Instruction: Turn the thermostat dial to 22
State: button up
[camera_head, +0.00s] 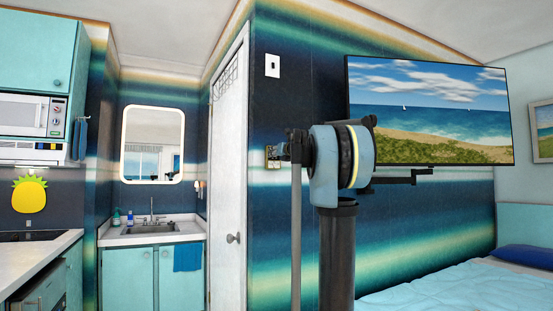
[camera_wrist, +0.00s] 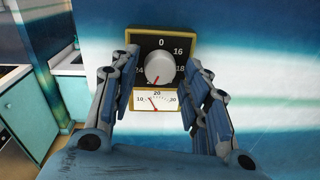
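The thermostat (camera_wrist: 150,44) has a dark face in a yellow frame on the wall. Its round pale dial (camera_wrist: 158,68) sits in the middle, with 0 above, 16 and 18 to the right and 24 to the left. I cannot read for certain where the dial points. A white gauge (camera_wrist: 155,100) with a red needle is below it. My gripper (camera_wrist: 161,60) is open, one finger on each side of the dial and apart from it. In the head view the thermostat (camera_head: 271,157) is small and partly hidden by my arm.
A white door (camera_head: 228,180) with a knob stands left of the thermostat. A light switch (camera_head: 272,66) is above it. A wall screen (camera_head: 430,110) and a bed (camera_head: 450,285) are to the right. A sink counter (camera_head: 130,233) is at the left.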

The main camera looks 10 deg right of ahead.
jog(key=shift+s, duration=0.1)
jog(key=v, duration=1.1)
jog(key=shift+s, duration=0.35)
jog(key=shift+d, duration=0.15)
jog(key=s+a+f+n+g+y, duration=0.1)
jog(key=s+a+f+n+g, duration=0.25)
jog(key=s+f+n, duration=0.55)
jog(key=s+a+f+n+g, duration=0.2)
jog(key=s+a+f+n, duration=0.25)
jog(key=f, duration=0.85)
jog(key=s+a+f+n+g+y, duration=0.1)
jog(key=s+a+f+n+g, duration=0.25)
jog(key=s+f+n, duration=0.6)
jog(key=s+d+f+n+g+h, duration=0.2)
jog(key=s+d+f+n, duration=0.1)
jog(key=s+f, duration=0.4)
jog(key=s+d+f+n+g+h, duration=0.2)
jog(key=s+f+n, duration=0.3)
jog(key=f, duration=0.9)
jog(key=s+d+f+n+g+h, duration=0.2)
jog(key=s+d+f+n, duration=0.1)
jog(key=s+f, duration=0.6)
jog(key=shift+s+d+f+n, duration=0.4)
jog(key=shift+f+n, duration=0.1)
jog(key=shift+f, duration=0.25)
